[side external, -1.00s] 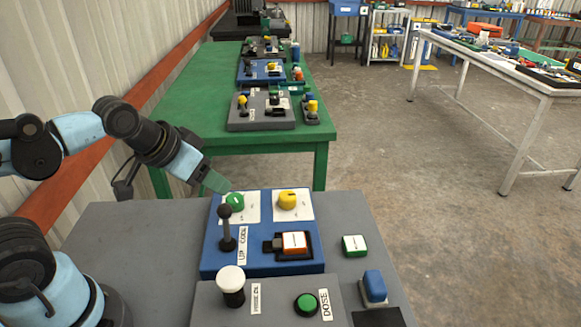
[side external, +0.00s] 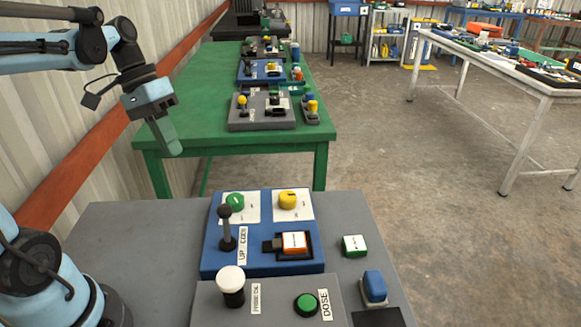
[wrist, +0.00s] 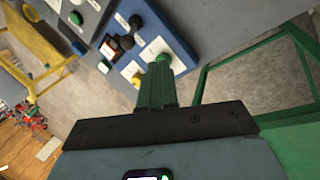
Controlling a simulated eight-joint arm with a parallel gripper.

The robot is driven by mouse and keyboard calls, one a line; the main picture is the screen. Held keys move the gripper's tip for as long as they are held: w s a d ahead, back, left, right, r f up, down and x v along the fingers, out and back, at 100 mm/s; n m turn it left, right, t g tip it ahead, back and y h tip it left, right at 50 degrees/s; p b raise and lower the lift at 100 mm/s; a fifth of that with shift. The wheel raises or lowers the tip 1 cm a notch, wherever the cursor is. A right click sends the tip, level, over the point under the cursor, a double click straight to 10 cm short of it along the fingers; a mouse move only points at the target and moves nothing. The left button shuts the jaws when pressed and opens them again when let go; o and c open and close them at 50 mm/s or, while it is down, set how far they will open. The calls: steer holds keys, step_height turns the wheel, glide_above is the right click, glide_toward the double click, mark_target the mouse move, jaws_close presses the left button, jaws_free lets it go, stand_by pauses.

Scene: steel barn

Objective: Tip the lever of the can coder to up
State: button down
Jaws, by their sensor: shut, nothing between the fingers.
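The lever (side external: 226,228), a black stick with a ball top, stands roughly upright on the left of the blue panel (side external: 212,262). A white label beside it seems to read "UP CODR". In the wrist view a dark ball, likely the lever top (wrist: 135,22), shows near the blue panel (wrist: 172,32). My gripper (side external: 174,150) is in the air left of and behind the panel, well clear of the lever. Its green fingers (wrist: 160,68) are shut and empty, pointing down in the side view.
The blue panel also carries a green knob (side external: 235,201), a yellow knob (side external: 288,200) and an orange-and-white switch (side external: 294,241). In front is a grey panel (side external: 268,312) with a white-topped plunger (side external: 231,284) and green button (side external: 306,304). A green table (side external: 185,110) stands behind.

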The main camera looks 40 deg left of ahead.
glide_toward(226, 222)
steer(key=a+f, duration=0.5)
steer(key=shift+w+d+f, duration=0.15)
steer(key=shift+d, duration=1.05)
steer(key=shift+w+d, duration=0.15)
steer(key=shift+d, duration=0.6)
steer(key=shift+d+t+y, duration=0.15)
steer(key=shift+t+y, duration=0.15)
